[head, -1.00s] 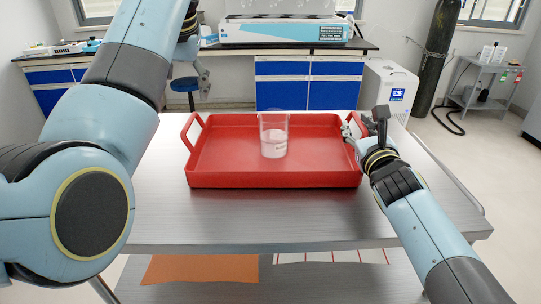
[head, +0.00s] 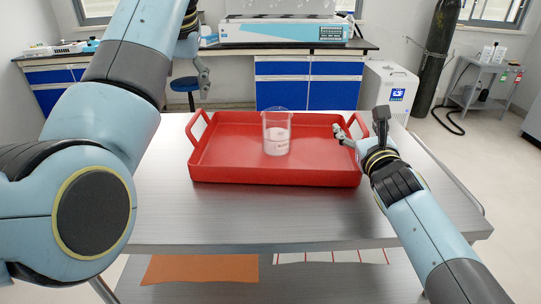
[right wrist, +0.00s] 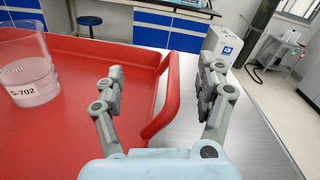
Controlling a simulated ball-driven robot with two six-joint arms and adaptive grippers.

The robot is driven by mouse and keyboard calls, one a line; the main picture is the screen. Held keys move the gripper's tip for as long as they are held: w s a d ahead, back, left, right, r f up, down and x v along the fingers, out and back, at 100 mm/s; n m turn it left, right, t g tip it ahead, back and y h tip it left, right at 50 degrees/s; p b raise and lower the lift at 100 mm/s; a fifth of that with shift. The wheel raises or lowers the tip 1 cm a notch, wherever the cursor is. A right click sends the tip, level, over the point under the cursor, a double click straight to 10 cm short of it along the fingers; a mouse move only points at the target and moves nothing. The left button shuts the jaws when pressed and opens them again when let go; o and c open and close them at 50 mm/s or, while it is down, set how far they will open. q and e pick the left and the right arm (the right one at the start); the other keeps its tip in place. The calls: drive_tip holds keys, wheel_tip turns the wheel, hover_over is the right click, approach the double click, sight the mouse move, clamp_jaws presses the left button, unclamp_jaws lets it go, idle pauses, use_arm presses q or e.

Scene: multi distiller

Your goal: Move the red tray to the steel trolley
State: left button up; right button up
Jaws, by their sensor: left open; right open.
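The red tray (head: 225,172) sits on a steel surface (head: 260,215) with a lower shelf, which looks like the trolley. A clear beaker (head: 277,135) with pale pink contents stands upright on the tray; it also shows in the right wrist view (right wrist: 28,70). My right gripper (head: 360,126) is open at the tray's right end. In the right wrist view, the tray's right handle (right wrist: 166,105) lies between the spread fingers (right wrist: 160,90), with gaps on both sides. My left gripper (head: 203,75) is open, up beyond the tray's left handle (head: 198,127), away from it.
Bare steel lies in front of the tray. An orange sheet (head: 200,269) lies on the lower shelf. Behind are a bench with blue drawers (head: 310,82), a blue stool (head: 185,86), a white unit (head: 392,90), a dark cylinder (head: 437,55) and a small grey cart (head: 485,95).

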drive_tip(key=s, duration=0.7)
drive_tip(key=s+d, duration=0.1)
drive_tip(key=s, duration=0.3)
drive_tip(key=shift+s, duration=0.35)
